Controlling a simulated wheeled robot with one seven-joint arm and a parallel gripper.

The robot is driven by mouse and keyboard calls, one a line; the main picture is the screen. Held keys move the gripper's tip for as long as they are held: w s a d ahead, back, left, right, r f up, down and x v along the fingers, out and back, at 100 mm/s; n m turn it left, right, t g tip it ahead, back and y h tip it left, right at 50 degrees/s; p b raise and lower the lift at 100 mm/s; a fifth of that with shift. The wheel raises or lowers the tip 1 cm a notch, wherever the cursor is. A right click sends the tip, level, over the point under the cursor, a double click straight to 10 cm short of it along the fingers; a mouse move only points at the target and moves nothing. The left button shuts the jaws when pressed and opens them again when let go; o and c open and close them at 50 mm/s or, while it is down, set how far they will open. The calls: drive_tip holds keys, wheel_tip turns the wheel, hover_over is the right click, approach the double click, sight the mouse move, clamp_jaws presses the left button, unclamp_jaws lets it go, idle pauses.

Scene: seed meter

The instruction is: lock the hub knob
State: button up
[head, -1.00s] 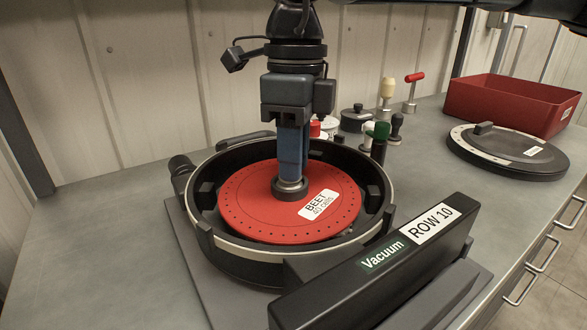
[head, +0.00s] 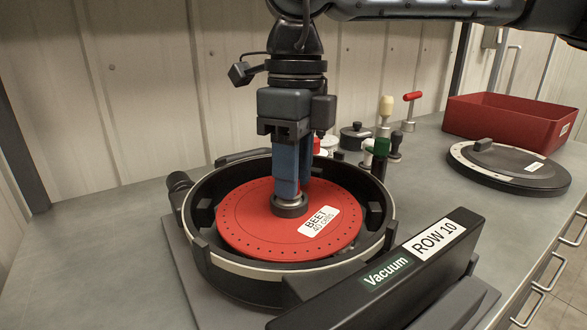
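The hub knob (head: 289,207) is a short dark cylinder with a grey top at the middle of the red seed disc (head: 255,225). The disc is labelled BEET 40 cells and lies inside the round black meter housing (head: 236,268). My gripper (head: 291,192) points straight down over the knob. Its blue fingers reach the knob's top and appear to be around it. The fingers hide part of the knob, so I cannot tell whether they press on it.
A black bar labelled Vacuum ROW 10 (head: 385,270) stands in front of the housing. Several small tools, among them a green-topped one (head: 380,150), stand behind it. A round black lid (head: 510,165) and a red bin (head: 510,118) are at the right. The left counter is clear.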

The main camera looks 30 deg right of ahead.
drive_tip(key=shift+o, duration=0.8)
drive_tip(key=r, duration=0.7)
drive_tip(key=shift+w+d+r+p, duration=0.1)
drive_tip(key=shift+d+r+p, duration=0.1)
drive_tip(key=shift+r+p, duration=0.2)
